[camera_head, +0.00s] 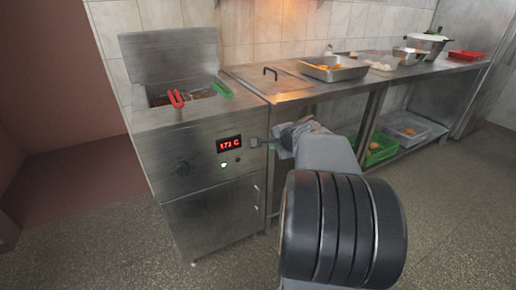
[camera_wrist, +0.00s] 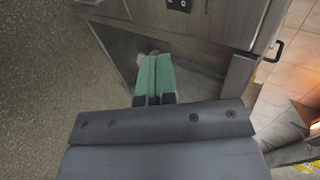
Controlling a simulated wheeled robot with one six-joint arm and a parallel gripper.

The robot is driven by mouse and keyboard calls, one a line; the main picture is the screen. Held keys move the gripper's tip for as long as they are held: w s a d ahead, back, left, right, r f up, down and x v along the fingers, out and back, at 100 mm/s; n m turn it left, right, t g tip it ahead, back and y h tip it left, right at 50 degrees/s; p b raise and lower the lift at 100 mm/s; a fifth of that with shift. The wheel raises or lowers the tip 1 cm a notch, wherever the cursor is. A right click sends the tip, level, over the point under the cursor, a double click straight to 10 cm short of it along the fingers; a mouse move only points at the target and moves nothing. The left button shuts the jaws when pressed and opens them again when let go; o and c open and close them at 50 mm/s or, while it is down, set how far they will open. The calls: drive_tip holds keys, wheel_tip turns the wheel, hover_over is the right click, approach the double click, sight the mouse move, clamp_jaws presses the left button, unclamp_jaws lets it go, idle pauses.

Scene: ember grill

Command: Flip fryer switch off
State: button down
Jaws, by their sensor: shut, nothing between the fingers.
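The steel fryer (camera_head: 205,180) stands at the left in the head view. Its front panel has a red display (camera_head: 229,144) that seems to read 172 C, a lit green lamp (camera_head: 223,166) and a small dark knob (camera_head: 238,160). A small grey switch-like part (camera_head: 254,142) sits right of the display, just by my gripper (camera_head: 268,142). I cannot tell its position or whether I touch it. In the wrist view, my gripper (camera_wrist: 153,58) shows two green fingers shut together with nothing between them, in front of a steel surface. A dark panel part (camera_wrist: 179,4) is cut off at the top.
Red (camera_head: 176,98) and green (camera_head: 221,88) basket handles stick out of the fryer top. A steel counter (camera_head: 385,75) runs to the right, with a metal tray (camera_head: 335,73) on it. A green crate (camera_head: 378,152) sits on the low shelf. The floor in front is clear.

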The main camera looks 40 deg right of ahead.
drive_tip(key=w+r+b+x, duration=0.1)
drive_tip(key=r+b+x, duration=0.1)
drive_tip(key=x, duration=1)
drive_tip(key=shift+w+f, duration=0.15)
drive_tip(key=shift+w, duration=0.55)
drive_tip(key=shift+d, duration=0.1)
